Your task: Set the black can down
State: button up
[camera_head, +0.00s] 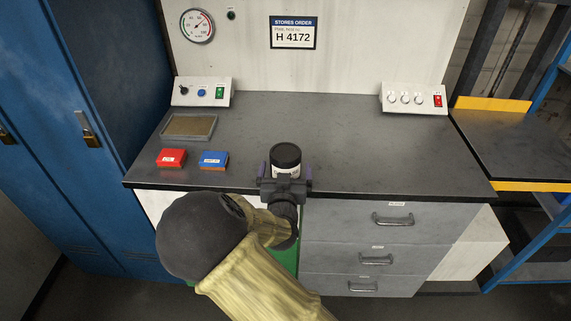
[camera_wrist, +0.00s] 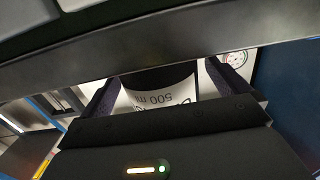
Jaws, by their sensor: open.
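The black can (camera_head: 286,158) has a black lid and a white label. It stands upright at the front edge of the grey worktop, in the middle of the head view. My gripper (camera_head: 285,177) is open around it, with one finger on each side. In the wrist view the can's white label (camera_wrist: 158,98), with "500 ml" upside down, shows between the fingers of my gripper (camera_wrist: 168,92). The can's lower part is hidden by my gripper, so I cannot tell whether its base touches the worktop.
A red box (camera_head: 171,158), a blue box (camera_head: 213,160) and a shallow tray (camera_head: 189,127) sit on the worktop (camera_head: 370,150) to the left. Control boxes stand at the back left (camera_head: 203,92) and back right (camera_head: 413,98). The worktop's middle and right are clear. Drawers (camera_head: 376,240) lie below.

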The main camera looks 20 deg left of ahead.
aim_at(286, 152)
jog(key=shift+w+a, duration=0.15)
jog(key=shift+w, duration=0.5)
jog(key=shift+c, duration=0.2)
jog(key=c, duration=1.5)
jog(key=shift+r, duration=0.15)
jog(key=shift+c, duration=0.2)
notch_tip(286, 152, up, 10)
jog(key=shift+f+p, duration=0.1)
jog(key=shift+p, duration=0.4)
